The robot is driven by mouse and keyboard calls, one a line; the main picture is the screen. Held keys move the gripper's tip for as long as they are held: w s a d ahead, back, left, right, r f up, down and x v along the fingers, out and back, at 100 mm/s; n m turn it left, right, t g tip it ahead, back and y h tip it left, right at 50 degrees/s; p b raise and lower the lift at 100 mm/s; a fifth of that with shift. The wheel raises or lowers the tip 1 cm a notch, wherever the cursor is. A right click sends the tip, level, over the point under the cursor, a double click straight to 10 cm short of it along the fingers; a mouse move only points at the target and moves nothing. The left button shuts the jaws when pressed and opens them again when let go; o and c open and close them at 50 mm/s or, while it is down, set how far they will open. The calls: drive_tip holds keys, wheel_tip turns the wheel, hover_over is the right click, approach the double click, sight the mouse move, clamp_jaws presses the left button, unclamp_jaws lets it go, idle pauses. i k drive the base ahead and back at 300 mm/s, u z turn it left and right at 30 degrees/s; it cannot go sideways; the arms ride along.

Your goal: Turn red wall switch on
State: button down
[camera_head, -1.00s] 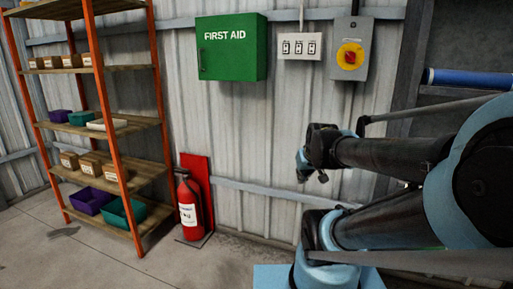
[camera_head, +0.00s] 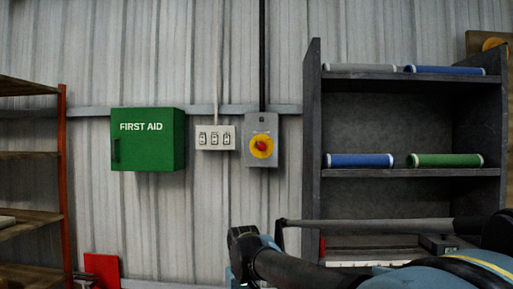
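The red wall switch (camera_head: 261,145) is a red rotary knob on a round yellow plate, on the front of a grey box (camera_head: 252,124) fixed to the corrugated wall. It is in the upper middle of the head view, with nothing in front of it. The knob is too small to tell its exact setting. My arm reaches in from the lower right, below and right of the switch, well apart from it. No gripper fingers show in the view.
A white panel with several small switches (camera_head: 215,138) is just left of the grey box. A green first aid box (camera_head: 147,139) hangs further left. A dark shelf unit (camera_head: 312,150) with rolls stands to the right. An orange rack (camera_head: 62,170) is at the far left.

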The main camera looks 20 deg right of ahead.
sight(261, 145)
drive_tip(key=z, duration=0.4)
drive_tip(key=k, duration=1.1)
drive_tip(key=u, duration=0.75)
drive_tip(key=i, duration=1)
